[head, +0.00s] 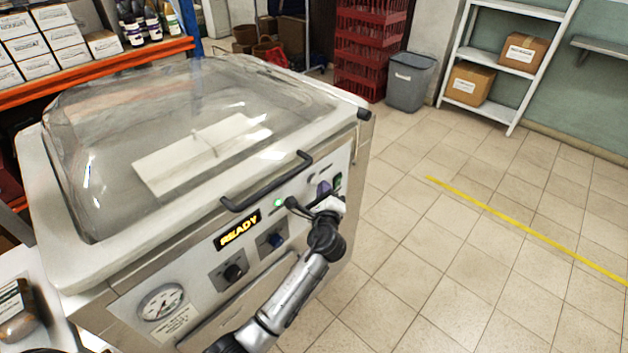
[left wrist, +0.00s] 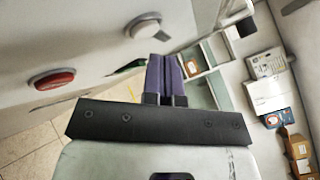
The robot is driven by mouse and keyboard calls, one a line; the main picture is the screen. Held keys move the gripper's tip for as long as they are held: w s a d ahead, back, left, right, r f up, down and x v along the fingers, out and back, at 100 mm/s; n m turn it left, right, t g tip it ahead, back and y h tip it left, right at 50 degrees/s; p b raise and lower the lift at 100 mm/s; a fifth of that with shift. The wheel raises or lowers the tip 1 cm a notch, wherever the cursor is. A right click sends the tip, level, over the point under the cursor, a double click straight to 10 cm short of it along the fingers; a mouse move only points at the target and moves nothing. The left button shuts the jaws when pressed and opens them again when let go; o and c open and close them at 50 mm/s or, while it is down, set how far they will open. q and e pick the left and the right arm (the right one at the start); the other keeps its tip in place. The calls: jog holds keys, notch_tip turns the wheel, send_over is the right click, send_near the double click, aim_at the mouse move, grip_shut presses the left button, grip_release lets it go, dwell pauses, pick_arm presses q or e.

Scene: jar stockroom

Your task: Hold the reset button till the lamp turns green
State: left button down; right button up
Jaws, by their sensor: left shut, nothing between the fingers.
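The machine's front panel (head: 225,272) carries a lit READY display (head: 238,230) and a small lamp (head: 279,203) that glows green. My left gripper (head: 323,187) is at the panel's right end, with its purple fingers shut and empty. In the left wrist view the shut fingers (left wrist: 160,62) point toward the panel. A pale round button (left wrist: 143,25) is just beyond and left of the tips, and a red button (left wrist: 52,79) is farther left. I cannot tell which is the reset button. I see no contact with either. My right gripper is not in view.
A clear domed lid (head: 200,110) covers the machine, with a black handle (head: 265,182) above the panel. A gauge (head: 160,302) and two dark knobs are left of my gripper. A grey bin (head: 410,82) and shelving (head: 500,60) stand behind. The tiled floor at right is clear.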

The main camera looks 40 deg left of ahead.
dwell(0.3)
pick_arm(q)
jog(key=d, duration=0.5)
dwell(0.4)
dwell(0.7)
